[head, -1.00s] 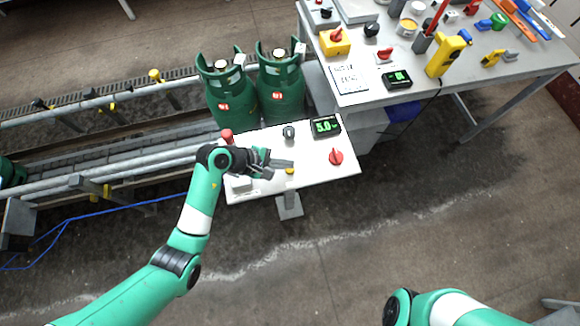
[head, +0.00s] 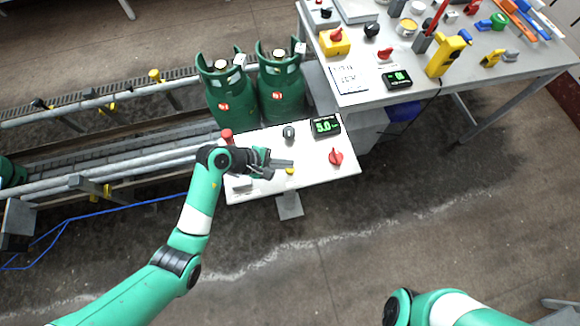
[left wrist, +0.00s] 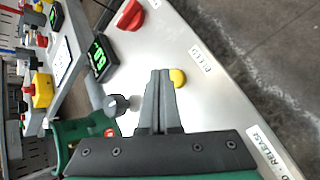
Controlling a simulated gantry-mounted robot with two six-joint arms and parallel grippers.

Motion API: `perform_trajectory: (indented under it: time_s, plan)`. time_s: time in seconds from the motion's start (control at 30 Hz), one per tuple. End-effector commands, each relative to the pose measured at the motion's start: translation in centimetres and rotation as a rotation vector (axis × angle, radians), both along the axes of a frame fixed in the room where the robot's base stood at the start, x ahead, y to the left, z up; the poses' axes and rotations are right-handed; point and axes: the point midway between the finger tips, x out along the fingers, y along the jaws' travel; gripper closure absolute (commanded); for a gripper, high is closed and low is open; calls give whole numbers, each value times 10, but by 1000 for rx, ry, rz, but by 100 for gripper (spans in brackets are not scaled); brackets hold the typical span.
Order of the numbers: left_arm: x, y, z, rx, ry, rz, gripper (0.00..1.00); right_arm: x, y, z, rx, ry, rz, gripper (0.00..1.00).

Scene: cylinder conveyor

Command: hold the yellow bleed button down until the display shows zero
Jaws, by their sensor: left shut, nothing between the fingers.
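The yellow bleed button (head: 290,171) is a small round button near the front edge of the white panel (head: 265,201). In the left wrist view the yellow button (left wrist: 178,78) is near a label reading BLEED, just beside the fingertips. My left gripper (head: 292,163) is shut and empty, its tips above or beside the button; I cannot tell if they touch it. The left fingers (left wrist: 159,74) also show in the left wrist view. My right gripper is out of view; only part of that arm shows at the bottom right.
The panel also carries a red knob (head: 336,157), a dark knob (head: 289,132) and a red button (head: 227,136). Two green cylinders (head: 281,88) stand behind it. A cluttered table (head: 440,83) is at the upper right, a conveyor at the left.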

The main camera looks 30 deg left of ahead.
Motion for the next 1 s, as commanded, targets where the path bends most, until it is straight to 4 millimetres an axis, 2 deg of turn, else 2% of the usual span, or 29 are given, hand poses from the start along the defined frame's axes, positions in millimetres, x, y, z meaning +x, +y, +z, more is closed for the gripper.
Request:
perform_trajectory:
  time_s: [0.23,1.0]
  plan:
    - [0,0,-8,0,1,-1,100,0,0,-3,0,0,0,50]
    - [0,0,-13,0,0,0,100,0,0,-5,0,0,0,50]
